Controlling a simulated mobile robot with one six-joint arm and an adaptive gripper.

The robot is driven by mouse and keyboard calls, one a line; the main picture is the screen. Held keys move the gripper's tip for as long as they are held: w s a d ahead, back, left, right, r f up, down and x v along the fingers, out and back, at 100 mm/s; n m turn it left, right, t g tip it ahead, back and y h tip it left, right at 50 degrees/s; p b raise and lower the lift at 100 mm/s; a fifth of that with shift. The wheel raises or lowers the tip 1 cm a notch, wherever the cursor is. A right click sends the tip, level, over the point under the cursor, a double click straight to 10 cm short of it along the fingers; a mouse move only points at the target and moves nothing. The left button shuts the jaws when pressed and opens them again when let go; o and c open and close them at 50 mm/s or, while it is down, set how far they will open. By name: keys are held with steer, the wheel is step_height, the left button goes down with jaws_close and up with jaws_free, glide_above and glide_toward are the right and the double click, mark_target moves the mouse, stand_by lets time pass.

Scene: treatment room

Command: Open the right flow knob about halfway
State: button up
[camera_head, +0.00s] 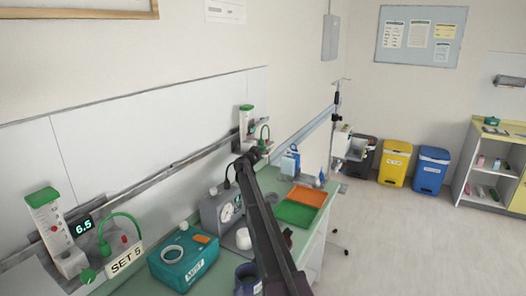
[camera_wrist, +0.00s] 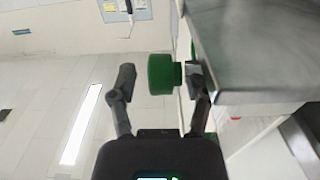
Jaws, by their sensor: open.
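The right flow meter (camera_head: 246,121), a clear tube with a green cap, hangs on the wall rail beyond my arm. In the head view my gripper (camera_head: 245,160) is just below it; its fingers and the right knob are not clearly visible there. In the wrist view a round green knob (camera_wrist: 160,73) on a short stem shows between the fingertips of my open gripper (camera_wrist: 161,77). A gap shows on its left; the right fingertip is near the stem. I cannot tell whether they touch.
A left flow meter (camera_head: 46,218) has its own green knob (camera_head: 88,275), a 6.5 display (camera_head: 83,227) and a SET 5 sign (camera_head: 125,261). A teal box (camera_head: 183,267), a grey gauge unit (camera_head: 212,214), and green (camera_head: 297,214) and orange (camera_head: 306,196) trays are on the counter.

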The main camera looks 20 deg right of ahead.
steer(key=v, duration=0.7)
steer(key=shift+s, duration=0.15)
steer(key=shift+a, duration=0.1)
